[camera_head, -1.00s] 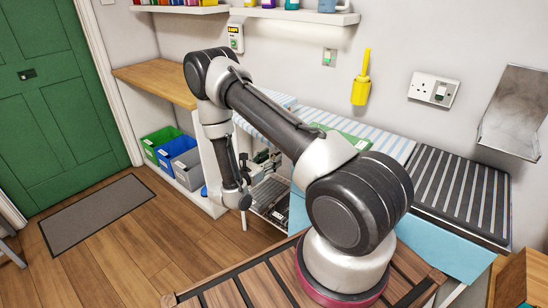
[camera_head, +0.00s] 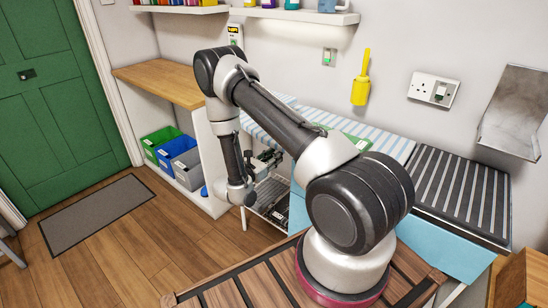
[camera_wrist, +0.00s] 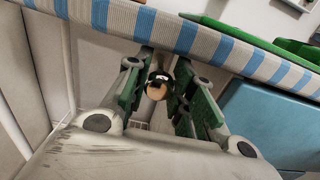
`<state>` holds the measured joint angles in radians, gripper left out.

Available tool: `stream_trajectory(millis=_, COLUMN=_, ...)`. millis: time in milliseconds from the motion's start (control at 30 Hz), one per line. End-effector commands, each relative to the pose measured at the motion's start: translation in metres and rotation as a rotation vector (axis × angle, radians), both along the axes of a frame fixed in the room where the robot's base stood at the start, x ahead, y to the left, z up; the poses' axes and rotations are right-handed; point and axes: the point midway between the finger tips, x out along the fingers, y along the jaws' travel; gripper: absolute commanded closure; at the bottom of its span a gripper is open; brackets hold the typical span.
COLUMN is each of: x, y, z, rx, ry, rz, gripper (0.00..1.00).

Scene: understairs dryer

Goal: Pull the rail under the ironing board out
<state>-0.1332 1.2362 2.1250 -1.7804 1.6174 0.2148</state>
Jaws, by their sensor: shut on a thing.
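The ironing board (camera_head: 352,129) has a blue-and-white striped cover. Its striped edge (camera_wrist: 225,52) crosses the top of the wrist view. My gripper (camera_head: 270,157) is under the board's front edge. In the wrist view, my gripper (camera_wrist: 158,78) has its green-padded fingers on either side of a dark piece with a round tan end (camera_wrist: 157,88), which looks like the end of the rail. The gripper is shut on it. The rest of the rail is hidden behind the fingers and under the board.
A wire rack (camera_head: 272,198) stands below the board. Green, blue and grey bins (camera_head: 184,163) sit on a low shelf to the left. A light blue front (camera_wrist: 255,97) lies right of the gripper in the wrist view.

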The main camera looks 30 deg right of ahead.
Motion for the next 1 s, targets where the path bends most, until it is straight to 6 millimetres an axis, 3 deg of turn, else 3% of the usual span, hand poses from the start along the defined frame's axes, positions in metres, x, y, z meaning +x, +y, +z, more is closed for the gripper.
stream_trajectory(millis=167, x=-0.006, y=0.021, z=0.000, rx=0.000, ry=0.000, rz=0.005, gripper=1.00)
stream_trajectory(millis=700, x=-0.058, y=0.164, z=0.000, rx=0.000, ry=-0.001, rz=0.008, gripper=1.00)
stream_trajectory(millis=1000, x=-0.078, y=0.215, z=0.000, rx=0.001, ry=-0.001, rz=0.003, gripper=1.00)
